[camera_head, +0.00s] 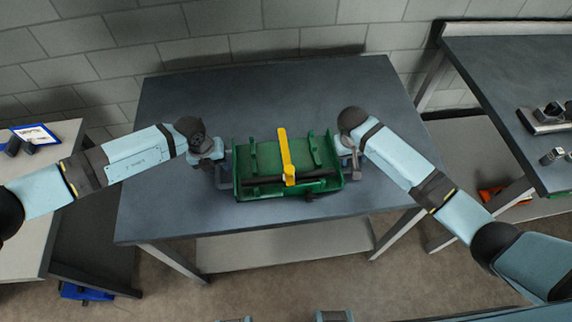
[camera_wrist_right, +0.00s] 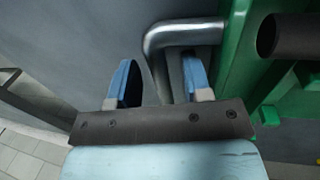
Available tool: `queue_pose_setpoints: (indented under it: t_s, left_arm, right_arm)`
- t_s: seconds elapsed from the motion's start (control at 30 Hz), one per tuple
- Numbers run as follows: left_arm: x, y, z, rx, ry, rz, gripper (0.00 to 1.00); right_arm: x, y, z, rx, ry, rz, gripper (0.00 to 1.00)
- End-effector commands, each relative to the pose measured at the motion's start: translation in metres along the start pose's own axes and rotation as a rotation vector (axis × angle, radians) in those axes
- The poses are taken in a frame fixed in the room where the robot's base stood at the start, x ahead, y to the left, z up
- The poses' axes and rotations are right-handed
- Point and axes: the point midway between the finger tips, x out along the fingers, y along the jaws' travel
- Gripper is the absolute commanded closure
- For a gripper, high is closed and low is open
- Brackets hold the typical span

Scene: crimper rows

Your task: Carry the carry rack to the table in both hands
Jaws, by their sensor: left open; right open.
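The carry rack (camera_head: 262,160) is a green tray with a yellow bar across it and a dark rod along its near side. It sits on the dark grey table (camera_head: 180,105). My left gripper (camera_head: 222,172) is open at the rack's left end, by the grey handle there. My right gripper (camera_head: 352,165) is at the right end. In the right wrist view my right gripper (camera_wrist_right: 160,85) is open, with its blue-padded fingers either side of the grey bent handle (camera_wrist_right: 185,35). The rack's green side (camera_wrist_right: 235,60) is just right of the fingers. The left fingertips are small and partly hidden.
A second dark table (camera_head: 500,70) stands at the right with metal parts (camera_head: 545,117) on it. A pale table (camera_head: 45,190) at the left holds a blue-and-white sign (camera_head: 36,133). The back of the middle table is clear. A block wall stands behind it.

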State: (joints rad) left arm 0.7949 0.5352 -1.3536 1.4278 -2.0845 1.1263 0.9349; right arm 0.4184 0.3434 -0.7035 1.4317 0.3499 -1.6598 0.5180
Motion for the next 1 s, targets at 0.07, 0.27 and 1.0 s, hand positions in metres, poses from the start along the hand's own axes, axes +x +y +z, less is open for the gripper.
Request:
queue_pose_setpoints:
  t_s: [0.07, 0.27, 1.0]
  left_arm:
    - [0.0043, 0.0000, -0.0002, 0.000, 0.001, 0.001, 0.55]
    - [0.0066, -0.0001, -0.0004, 0.001, 0.000, 0.001, 0.55]
    - [0.0061, 0.0002, -0.0002, 0.000, 0.000, 0.001, 1.00]
  right_arm:
    - [0.0042, -0.0001, 0.0001, 0.000, 0.000, 0.000, 0.55]
    - [0.0065, -0.0002, 0.0002, 0.000, 0.000, 0.000, 0.55]
    - [0.0060, -0.0001, 0.0001, 0.000, 0.000, 0.000, 1.00]
